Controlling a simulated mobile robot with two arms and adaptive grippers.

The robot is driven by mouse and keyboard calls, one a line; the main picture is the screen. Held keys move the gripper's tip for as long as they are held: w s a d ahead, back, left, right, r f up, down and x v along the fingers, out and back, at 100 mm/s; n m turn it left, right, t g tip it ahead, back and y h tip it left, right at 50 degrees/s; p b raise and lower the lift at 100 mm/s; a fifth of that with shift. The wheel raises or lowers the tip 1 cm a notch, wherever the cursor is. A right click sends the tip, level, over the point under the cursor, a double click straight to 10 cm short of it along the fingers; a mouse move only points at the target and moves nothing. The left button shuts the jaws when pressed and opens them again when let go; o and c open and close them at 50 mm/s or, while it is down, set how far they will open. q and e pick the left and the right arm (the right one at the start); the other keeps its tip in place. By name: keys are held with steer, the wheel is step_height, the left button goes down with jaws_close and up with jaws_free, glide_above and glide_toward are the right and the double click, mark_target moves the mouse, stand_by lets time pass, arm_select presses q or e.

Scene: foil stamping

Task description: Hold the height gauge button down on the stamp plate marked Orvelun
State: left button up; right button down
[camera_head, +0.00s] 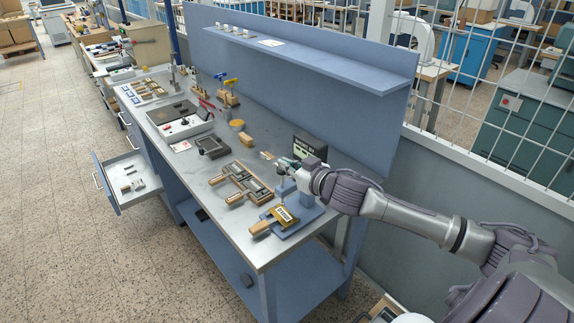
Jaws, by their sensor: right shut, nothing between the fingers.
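A stamp plate (284,214) with a gold face and a wooden handle (260,228) lies on the blue base (303,219) of the height gauge at the bench's near end. Its lettering is too small to read. The gauge's dark display box (309,147) stands behind it. My right gripper (282,167) is shut and empty, above the back of the gauge base. It hides much of the gauge's upper part, so I cannot make out the button or whether a finger touches it. My left gripper is not in view.
Other wooden-handled stamp plates (238,180) lie left of the gauge. A dark tray (212,146), a yellow round item (237,124) and a tool rack (228,98) stand farther back. A drawer (130,182) is open at left. A blue back panel with a shelf (320,65) borders the bench.

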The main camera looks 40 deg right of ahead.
mark_target(282, 181)
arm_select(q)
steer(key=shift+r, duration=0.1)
arm_select(e)
steer(key=shift+f, duration=0.45)
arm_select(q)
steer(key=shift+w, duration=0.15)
arm_select(e)
step_height(282, 181, down, 5)
steer(key=shift+r+b, duration=0.1)
steer(key=shift+b, duration=1)
steer(key=shift+f, duration=0.3)
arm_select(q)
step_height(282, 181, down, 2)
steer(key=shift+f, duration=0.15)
arm_select(e)
steer(key=shift+s+f, duration=0.1)
steer(key=shift+s, duration=0.05)
steer(key=shift+f, duration=0.15)
step_height(282, 181, up, 5)
steer(key=p, duration=0.5)
arm_select(q)
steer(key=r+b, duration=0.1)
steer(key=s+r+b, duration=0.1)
steer(key=b, duration=0.1)
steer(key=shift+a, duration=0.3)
arm_select(e)
steer(key=v, duration=1)
